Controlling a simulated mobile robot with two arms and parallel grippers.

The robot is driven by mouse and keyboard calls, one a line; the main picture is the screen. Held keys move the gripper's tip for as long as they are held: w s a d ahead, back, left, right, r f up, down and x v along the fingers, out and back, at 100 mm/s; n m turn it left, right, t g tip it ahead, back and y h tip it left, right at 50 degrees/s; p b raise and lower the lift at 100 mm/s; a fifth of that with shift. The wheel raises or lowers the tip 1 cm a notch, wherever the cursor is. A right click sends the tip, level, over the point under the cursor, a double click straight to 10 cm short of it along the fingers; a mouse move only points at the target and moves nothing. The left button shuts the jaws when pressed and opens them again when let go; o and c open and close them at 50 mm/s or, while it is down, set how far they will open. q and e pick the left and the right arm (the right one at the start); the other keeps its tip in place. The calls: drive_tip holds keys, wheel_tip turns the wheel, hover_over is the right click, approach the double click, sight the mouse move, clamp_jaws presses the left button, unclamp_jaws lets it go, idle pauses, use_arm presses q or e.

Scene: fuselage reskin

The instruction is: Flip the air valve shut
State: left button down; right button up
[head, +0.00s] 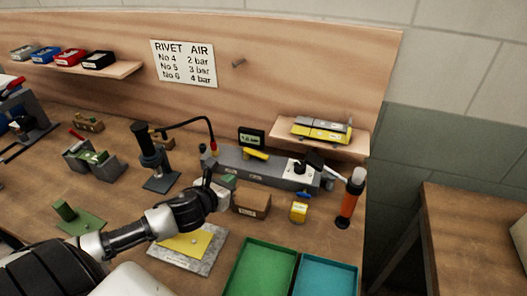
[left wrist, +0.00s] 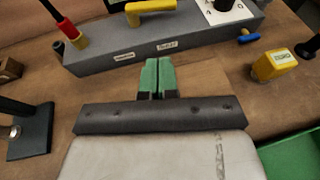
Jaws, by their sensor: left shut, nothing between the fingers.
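A long grey manifold block (head: 225,165) lies along the back of the bench. It also shows in the left wrist view (left wrist: 100,58). A yellow lever handle (head: 256,154) sits on its top and lies roughly along its length; in the left wrist view the lever (left wrist: 152,6) is partly cut off by the top edge. Which part is the air valve is not readable from the small labels. A small blue handle (left wrist: 249,38) sticks out of the front near the right end. My left gripper (head: 229,181) has green fingertips (left wrist: 159,62), shut and empty, in front of the block and apart from the lever.
A red-tipped hose (head: 213,147) meets the block's left end. A gauge display (head: 251,137) stands behind it. Green (head: 236,285) and blue trays (head: 299,287) lie at the front.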

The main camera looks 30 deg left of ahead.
sight(255, 170)
use_arm(q)
drive_tip(key=x, duration=0.1)
drive_tip(key=p+x, duration=0.1)
drive_tip(key=x, duration=0.1)
drive_tip(key=shift+w+r, duration=0.15)
drive_tip(key=shift+w, duration=0.15)
drive_tip(key=x, duration=0.2)
drive_tip(key=p+x, duration=0.1)
drive_tip(key=x, duration=0.5)
drive_tip(key=shift+w+r+p, duration=0.1)
drive_tip(key=shift+r+p, duration=0.2)
drive_tip(key=shift+r, duration=0.05)
drive_tip(key=shift+w, duration=0.6)
drive_tip(key=shift+w+f, duration=0.1)
drive_tip(key=shift+w, duration=0.05)
use_arm(e)
drive_tip(key=s+r, duration=0.2)
drive_tip(key=shift+s+a+r, duration=0.15)
drive_tip(key=shift+s+r, duration=0.2)
drive_tip(key=shift+r, duration=0.05)
drive_tip(key=shift+f, duration=0.1)
